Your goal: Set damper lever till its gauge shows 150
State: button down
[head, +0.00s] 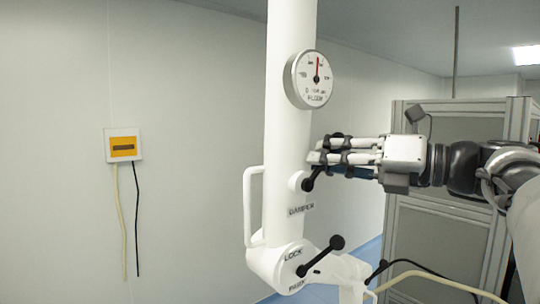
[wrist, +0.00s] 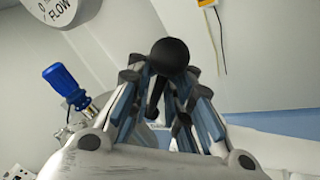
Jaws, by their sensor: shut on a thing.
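The white round gauge (head: 308,79) sits on the white column. Its red needle points almost straight up; its numbers are too small to read surely. The damper lever (head: 308,182) is a short black lever on a round white hub below the gauge, above a DAMPER label (head: 300,209). It tilts up to the right. My gripper (head: 319,157) reaches in from the right and is shut on its knob end. In the wrist view the black ball knob (wrist: 170,56) sits between my fingertips, with its dark stem running down between the fingers. The gauge's lower edge (wrist: 66,10) shows there, needle hidden.
A second black lever (head: 320,256) sits lower on the column by the LOCK label (head: 294,253). A white handle (head: 248,205) stands out at the column's left. A grey cabinet (head: 440,235) stands behind my arm. A blue-capped part (wrist: 66,87) shows left of my fingers.

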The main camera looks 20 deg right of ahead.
jog(key=shift+r, duration=0.1)
jog(key=shift+a+r+p, duration=0.1)
jog(key=shift+r+p, duration=0.2)
jog(key=shift+p, duration=0.45)
jog(key=shift+s+a+n+p, duration=0.1)
jog(key=shift+a+n+p, duration=0.05)
jog(key=shift+n+p, duration=0.25)
jog(key=c, duration=2)
grip_release()
jog(key=o, duration=0.3)
jog(key=shift+d+f, duration=0.15)
jog(key=shift+d, duration=0.1)
jog(key=shift+a, duration=0.15)
